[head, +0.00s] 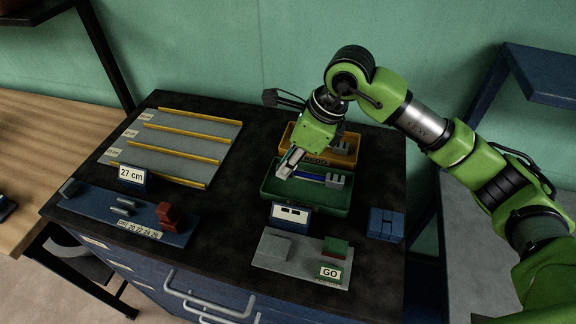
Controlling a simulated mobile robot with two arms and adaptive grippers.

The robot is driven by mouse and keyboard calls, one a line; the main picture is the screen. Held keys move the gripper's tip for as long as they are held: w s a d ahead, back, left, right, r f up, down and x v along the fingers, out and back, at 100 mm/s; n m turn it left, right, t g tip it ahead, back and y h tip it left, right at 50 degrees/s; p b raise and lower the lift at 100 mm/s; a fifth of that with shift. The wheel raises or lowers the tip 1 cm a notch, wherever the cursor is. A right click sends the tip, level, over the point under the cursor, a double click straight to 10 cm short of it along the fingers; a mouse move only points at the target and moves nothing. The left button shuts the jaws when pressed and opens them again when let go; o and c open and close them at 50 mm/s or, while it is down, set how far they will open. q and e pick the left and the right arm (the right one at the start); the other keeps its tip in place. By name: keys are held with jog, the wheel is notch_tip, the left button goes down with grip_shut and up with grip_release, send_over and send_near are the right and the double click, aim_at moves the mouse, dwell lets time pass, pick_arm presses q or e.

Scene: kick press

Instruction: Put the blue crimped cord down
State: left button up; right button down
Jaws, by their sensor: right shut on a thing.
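My right gripper (290,164) reaches in from the right and points down at the left part of the green tray (308,203). It is shut on the blue cord (311,176), which shows as a short blue strip running right from the fingers across the tray. The cord's right end is by a grey slotted block (335,181) in the tray. The fingers hide its left end, and I cannot tell whether the cord touches the tray floor. My left gripper is not in view.
An orange tray (345,158) marked REDO stands behind the green one. In front are a display box (290,215) and a grey plate (272,262) with a GO sign. A blue block (386,224) stands right. A board with yellow rails (170,150) lies left.

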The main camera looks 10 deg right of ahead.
aim_at(288, 184)
jog(key=shift+w+f, duration=0.15)
jog(key=shift+f, duration=0.05)
jog(key=shift+w+f, duration=0.25)
jog(key=shift+f, duration=0.05)
notch_tip(288, 184, down, 2)
jog(key=shift+w+f+p, duration=0.1)
jog(key=shift+f+p, duration=0.05)
jog(key=shift+p, duration=1.05)
jog(key=shift+f, duration=0.55)
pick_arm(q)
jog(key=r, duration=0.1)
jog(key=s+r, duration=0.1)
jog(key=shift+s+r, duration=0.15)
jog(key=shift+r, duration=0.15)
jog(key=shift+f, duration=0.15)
pick_arm(e)
jog(key=shift+f, duration=0.1)
jog(key=shift+f, duration=0.15)
jog(key=c, duration=1.9)
grip_release()
